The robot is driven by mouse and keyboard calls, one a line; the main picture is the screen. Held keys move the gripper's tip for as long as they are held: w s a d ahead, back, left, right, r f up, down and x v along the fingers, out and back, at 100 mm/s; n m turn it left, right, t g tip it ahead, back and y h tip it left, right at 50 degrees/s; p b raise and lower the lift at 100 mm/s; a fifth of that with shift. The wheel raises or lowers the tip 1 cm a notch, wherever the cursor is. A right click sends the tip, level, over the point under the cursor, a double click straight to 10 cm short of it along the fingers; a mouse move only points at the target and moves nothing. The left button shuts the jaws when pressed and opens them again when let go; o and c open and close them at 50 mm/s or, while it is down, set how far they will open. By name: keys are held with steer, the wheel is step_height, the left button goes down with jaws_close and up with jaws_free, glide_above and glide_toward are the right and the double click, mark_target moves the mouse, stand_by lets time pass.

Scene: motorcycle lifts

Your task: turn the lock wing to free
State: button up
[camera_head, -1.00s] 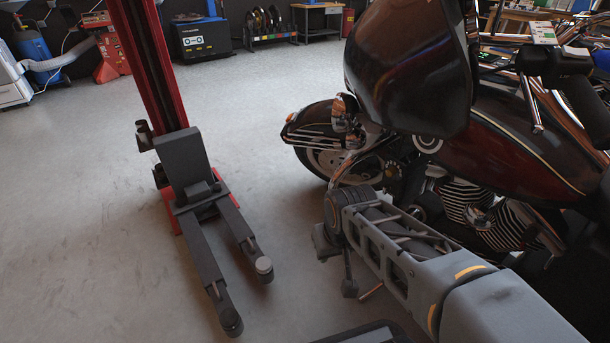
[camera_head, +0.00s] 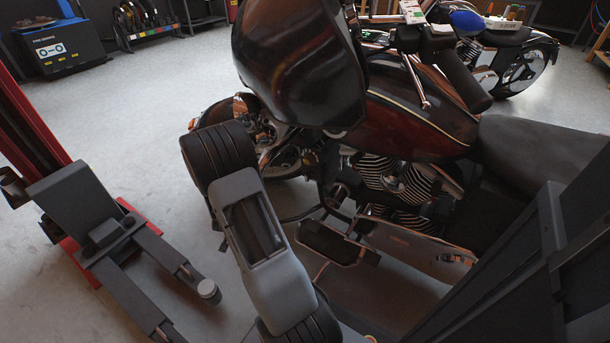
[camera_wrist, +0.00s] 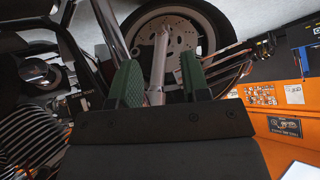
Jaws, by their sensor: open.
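In the head view my arm stands in front of the dark red motorcycle (camera_head: 415,120), and my gripper cannot be made out there.
A red lift post (camera_head: 30,120) with a black carriage and arms (camera_head: 135,262) stands at the left. A dark frame (camera_head: 550,240) fills the lower right. Another motorcycle (camera_head: 515,65) stands behind. The wrist view shows an orange surface with labels (camera_wrist: 275,97). Grey floor (camera_head: 150,120) is open at left.

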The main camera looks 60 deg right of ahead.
steer(key=s+d+f+m+g+h, duration=0.2)
steer(key=s+d+f+h, duration=0.1)
steer(key=s+d+f, duration=0.3)
steer(key=m+g+h, duration=0.4)
steer(key=h, duration=0.5)
glide_toward(306, 176)
steer(key=d+b, duration=0.3)
steer(key=d, duration=0.6)
steer(key=shift+d+b, duration=0.3)
jaws_close()
